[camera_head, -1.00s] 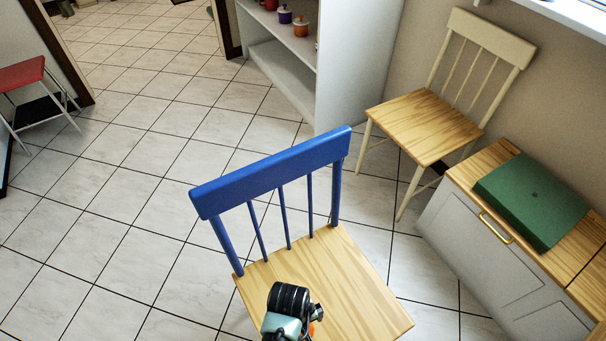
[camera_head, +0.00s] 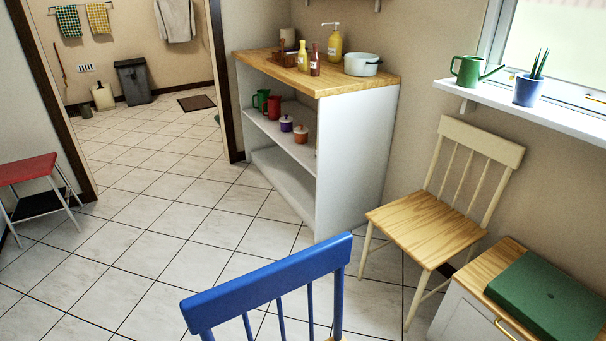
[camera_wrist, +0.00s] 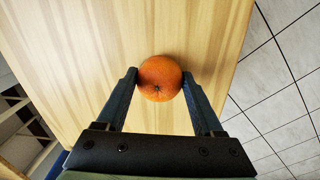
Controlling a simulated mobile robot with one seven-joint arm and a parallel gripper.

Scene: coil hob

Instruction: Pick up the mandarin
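The mandarin (camera_wrist: 160,78) is an orange, round fruit with a small dark stem spot, seen in the wrist view against the light wooden chair seat (camera_wrist: 100,35). My gripper (camera_wrist: 160,76) has one dark finger on each side of it, with the fingertips against its left and right sides. The frames do not show clearly whether the mandarin rests on the seat or is just above it. In the head view only the blue chair's backrest (camera_head: 270,283) shows; my gripper and the mandarin are below the picture.
A cream chair (camera_head: 425,225) stands to the right, beside a low cabinet with a green box (camera_head: 548,298) on top. A white shelf unit (camera_head: 350,150) stands behind. A red stool (camera_head: 28,170) is at the left. The tiled floor (camera_head: 130,240) between is clear.

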